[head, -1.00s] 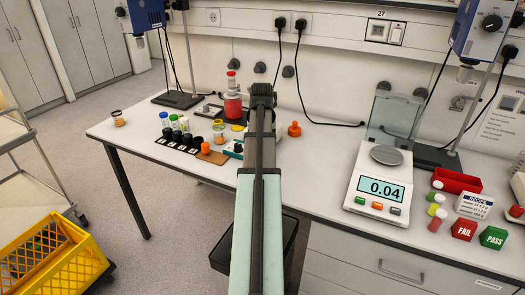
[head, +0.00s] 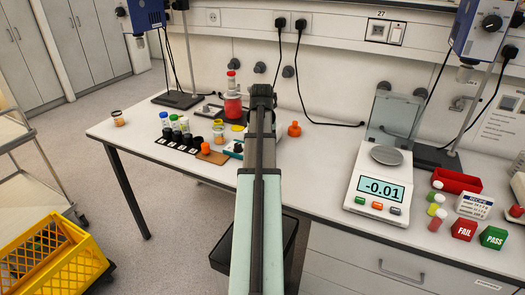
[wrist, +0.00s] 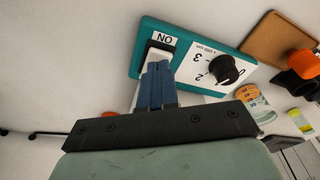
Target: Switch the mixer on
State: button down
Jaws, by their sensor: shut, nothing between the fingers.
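The mixer is a teal box (wrist: 184,40) with a white face, a black dial knob (wrist: 222,69) and an "ON" label (wrist: 164,39). In the wrist view, my gripper (wrist: 158,66) has its blue fingers together and empty, with the tips over the switch area just below the "ON" label. The fingers hide most of the switch, so I cannot tell its position or whether they touch it. In the head view, my arm covers most of the mixer, and only a teal edge (head: 227,148) shows to its left. The fingertips are hidden there.
A red juice bottle (head: 232,108) stands behind the mixer. A brown board (head: 212,157) and several capped sample vials (head: 174,122) are to the left. An orange flask-shaped piece (head: 294,129) stands right of my arm. A balance (head: 378,205) is farther right, with bare table between.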

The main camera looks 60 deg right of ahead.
jog(key=shift+f, duration=0.65)
dwell(0.5)
jog(key=shift+r, duration=3.5)
